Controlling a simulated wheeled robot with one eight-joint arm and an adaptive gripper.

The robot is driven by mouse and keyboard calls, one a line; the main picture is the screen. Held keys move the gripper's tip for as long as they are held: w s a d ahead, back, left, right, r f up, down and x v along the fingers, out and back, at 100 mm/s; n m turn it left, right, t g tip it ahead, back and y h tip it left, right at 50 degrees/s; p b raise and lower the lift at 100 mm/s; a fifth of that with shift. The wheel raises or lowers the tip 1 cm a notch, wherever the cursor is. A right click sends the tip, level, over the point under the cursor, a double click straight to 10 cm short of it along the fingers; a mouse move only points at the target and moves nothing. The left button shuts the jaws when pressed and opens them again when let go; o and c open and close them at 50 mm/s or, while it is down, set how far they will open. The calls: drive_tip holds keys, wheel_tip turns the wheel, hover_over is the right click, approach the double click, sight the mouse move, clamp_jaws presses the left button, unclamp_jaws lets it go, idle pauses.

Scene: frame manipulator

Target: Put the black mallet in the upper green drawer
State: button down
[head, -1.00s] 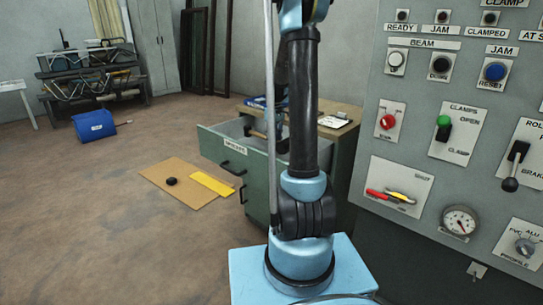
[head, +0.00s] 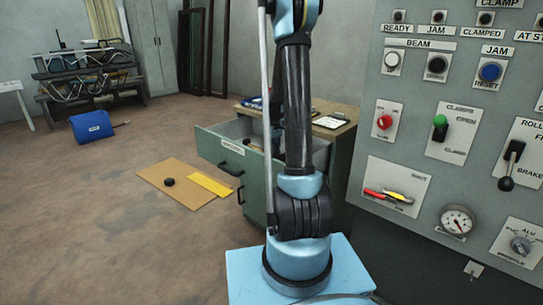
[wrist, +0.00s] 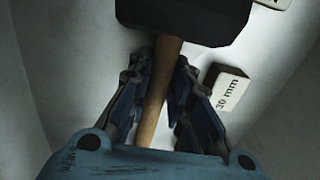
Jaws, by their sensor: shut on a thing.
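The black mallet has a dark block head (wrist: 185,14) and a wooden handle (wrist: 153,112) in the wrist view. My gripper (wrist: 161,78) is shut on the handle, just below the head. The mallet is inside the open upper green drawer (head: 229,158), above or on its pale floor; I cannot tell if it touches. In the head view my arm hides most of the gripper and mallet; only a bit of the mallet shows over the drawer.
A pale block marked "30 mm" (wrist: 230,93) lies in the drawer, right of my gripper. Papers and a blue item lie on the cabinet top (head: 308,104). A control panel (head: 455,120) stands close on the right. A cardboard sheet (head: 165,186) lies on the floor.

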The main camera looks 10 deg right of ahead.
drive_tip(key=c, duration=1.5)
unclamp_jaws()
drive_tip(key=shift+o, duration=0.2)
wheel_tip(320, 180, up, 12)
